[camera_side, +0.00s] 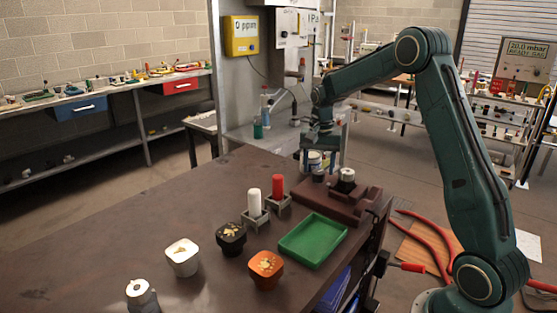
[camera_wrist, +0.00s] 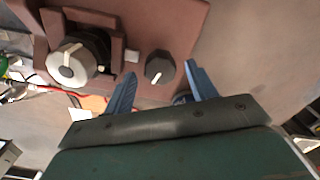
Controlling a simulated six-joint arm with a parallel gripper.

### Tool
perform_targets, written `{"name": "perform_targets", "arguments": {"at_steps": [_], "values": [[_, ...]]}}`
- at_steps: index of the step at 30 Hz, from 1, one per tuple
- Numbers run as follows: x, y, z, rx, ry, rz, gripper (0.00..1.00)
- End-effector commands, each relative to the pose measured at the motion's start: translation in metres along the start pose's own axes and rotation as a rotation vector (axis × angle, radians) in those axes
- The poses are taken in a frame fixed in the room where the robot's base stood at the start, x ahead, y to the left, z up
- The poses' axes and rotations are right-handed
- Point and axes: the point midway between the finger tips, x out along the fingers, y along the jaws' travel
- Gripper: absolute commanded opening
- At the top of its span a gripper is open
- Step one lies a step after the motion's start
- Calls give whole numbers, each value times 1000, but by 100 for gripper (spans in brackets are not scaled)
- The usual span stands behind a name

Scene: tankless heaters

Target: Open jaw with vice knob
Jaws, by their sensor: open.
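The brown vice (camera_side: 362,206) sits at the back right of the bench top; it also shows in the wrist view (camera_wrist: 185,28). Its dark round vice knob (camera_wrist: 160,68) has a white pointer line. In the wrist view, my gripper (camera_wrist: 161,72) is open, with one blue finger at each side of the knob. The fingertips look apart from it; their height over it is hard to judge. In the side view, my gripper (camera_side: 320,169) points down at the vice. A white-topped dark round part (camera_wrist: 75,64) sits in the jaw of the vice; it also shows in the side view (camera_side: 346,176).
A green tray (camera_side: 313,241) lies in front of the vice. White (camera_side: 254,202) and red (camera_side: 278,186) cylinders stand in holders left of it. White (camera_side: 182,257), black (camera_side: 231,238) and orange (camera_side: 266,268) pots stand nearer. The bench's left part is clear.

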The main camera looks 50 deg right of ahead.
Motion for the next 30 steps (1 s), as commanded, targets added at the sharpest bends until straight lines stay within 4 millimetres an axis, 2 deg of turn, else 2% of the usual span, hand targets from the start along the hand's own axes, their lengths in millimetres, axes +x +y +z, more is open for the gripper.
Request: {"name": "perform_targets", "arguments": {"at_steps": [6, 15, 16, 21, 23, 30], "values": [[14, 0, 0, 0, 0, 0, 57], [15, 0, 0, 0, 1, -1, 57], [15, 0, 0, 0, 1, -1, 55], [15, 0, 0, 0, 1, -1, 22], [15, 0, 0, 0, 1, -1, 12], [15, 0, 0, -10, 1, -1, 12]]}}
